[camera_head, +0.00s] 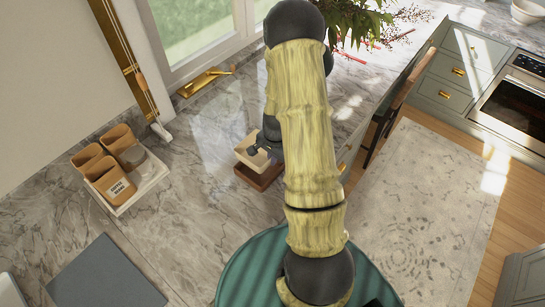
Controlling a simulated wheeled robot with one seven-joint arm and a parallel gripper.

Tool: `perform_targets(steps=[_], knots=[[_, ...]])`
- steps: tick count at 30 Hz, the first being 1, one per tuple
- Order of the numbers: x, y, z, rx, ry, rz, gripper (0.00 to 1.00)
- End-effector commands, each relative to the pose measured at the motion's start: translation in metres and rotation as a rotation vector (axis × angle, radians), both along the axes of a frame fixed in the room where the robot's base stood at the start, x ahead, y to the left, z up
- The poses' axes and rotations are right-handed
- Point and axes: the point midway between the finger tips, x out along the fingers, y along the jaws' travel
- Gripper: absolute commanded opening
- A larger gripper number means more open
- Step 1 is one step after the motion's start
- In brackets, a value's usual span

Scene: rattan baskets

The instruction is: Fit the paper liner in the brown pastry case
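The brown pastry case (257,178) sits on the marble counter, just left of my arm, near the middle of the view. The cream paper liner (244,156) is right over it, in or just above its opening; I cannot tell how deep it sits. My gripper (263,149) is at the liner, pointing down, with its dark fingers at the liner's upper edge. The fingers are small and partly hidden, so I cannot tell whether they are closed on it. My arm hides the right side of the case and liner.
A white tray (151,184) with brown canisters (119,190) stands at the left. A dark grey board (105,276) lies at the front left, and a green round surface (250,276) is at the bottom. A plant (357,20) stands behind. Counter left of the case is clear.

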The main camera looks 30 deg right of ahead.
Motion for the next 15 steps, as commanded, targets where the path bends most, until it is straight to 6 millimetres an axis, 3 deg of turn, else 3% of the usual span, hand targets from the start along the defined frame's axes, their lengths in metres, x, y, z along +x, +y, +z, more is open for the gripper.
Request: perform_targets(steps=[15], knots=[[0.0,0.0,-0.042,0.001,-0.001,-0.002,0.0]])
